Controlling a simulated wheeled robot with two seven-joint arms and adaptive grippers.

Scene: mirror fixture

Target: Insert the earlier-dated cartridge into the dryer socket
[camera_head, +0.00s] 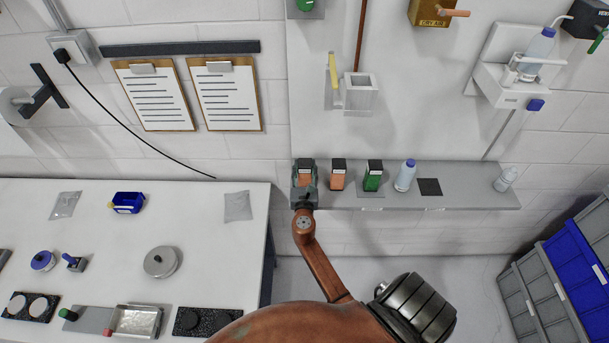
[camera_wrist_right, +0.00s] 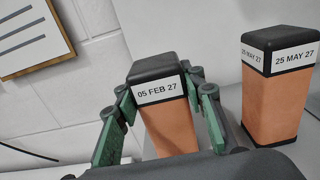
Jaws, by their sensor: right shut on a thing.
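An orange cartridge with a black cap and a label reading 05 FEB 27 (camera_wrist_right: 163,115) is between the fingers of my right gripper (camera_head: 305,180). In the head view this cartridge (camera_head: 306,168) is at the left end of the grey wall shelf. I cannot tell whether its base touches the shelf. A second orange cartridge labelled 25 MAY 27 (camera_wrist_right: 271,95) stands upright just right of it; it also shows in the head view (camera_head: 338,178). A brown box marked DRY AIR (camera_head: 428,13) is on the wall at the top. My left gripper is out of view.
The shelf (camera_head: 459,196) also carries a green cartridge (camera_head: 373,177), a blue-capped bottle (camera_head: 405,176) and a dark pad (camera_head: 429,187). An open white holder (camera_head: 360,92) is on the wall above. Clipboards (camera_head: 227,98) hang left. Crates (camera_head: 565,265) stand lower right.

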